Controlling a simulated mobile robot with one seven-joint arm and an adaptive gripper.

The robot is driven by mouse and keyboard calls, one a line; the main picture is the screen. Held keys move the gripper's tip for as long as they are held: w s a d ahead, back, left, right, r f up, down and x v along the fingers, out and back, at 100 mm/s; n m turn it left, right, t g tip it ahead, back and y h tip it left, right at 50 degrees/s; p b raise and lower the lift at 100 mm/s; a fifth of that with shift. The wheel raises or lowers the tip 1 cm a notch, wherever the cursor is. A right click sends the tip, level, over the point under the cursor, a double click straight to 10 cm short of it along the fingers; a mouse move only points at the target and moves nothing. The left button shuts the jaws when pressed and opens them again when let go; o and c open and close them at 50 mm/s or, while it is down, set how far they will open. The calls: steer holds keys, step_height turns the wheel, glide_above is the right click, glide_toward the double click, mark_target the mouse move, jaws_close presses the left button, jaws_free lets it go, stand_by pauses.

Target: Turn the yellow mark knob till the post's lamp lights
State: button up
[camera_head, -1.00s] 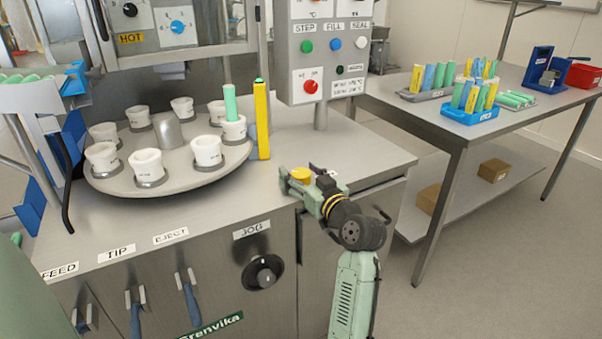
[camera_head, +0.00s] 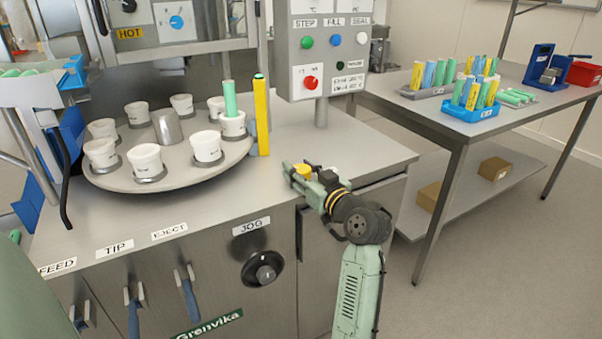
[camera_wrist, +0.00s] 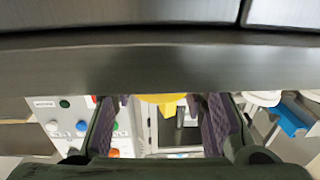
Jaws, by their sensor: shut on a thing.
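The yellow mark knob (camera_head: 303,171) sits on the steel worktop near its front edge, partly hidden by my gripper. My gripper (camera_head: 297,171) comes from the right front, low at the worktop, and is shut on the knob. In the wrist view the yellow knob (camera_wrist: 165,104) shows between the purple finger pads, its upper part cut off by a dark grey edge. The control post (camera_head: 321,112) stands behind, carrying a button panel (camera_head: 322,20). A small dark green round lamp (camera_head: 339,65) on the panel looks unlit.
A round turntable (camera_head: 105,180) with several white cups is at the left. A tall yellow bar (camera_head: 262,115) stands beside it. The JOG dial (camera_head: 264,270) is on the front below. A side table (camera_head: 440,120) with racks of tubes is at the right.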

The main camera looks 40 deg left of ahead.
steer(key=o, duration=1.2)
steer(key=v, duration=1.2)
steer(key=shift+w+r, duration=0.1)
steer(key=shift+r, duration=0.05)
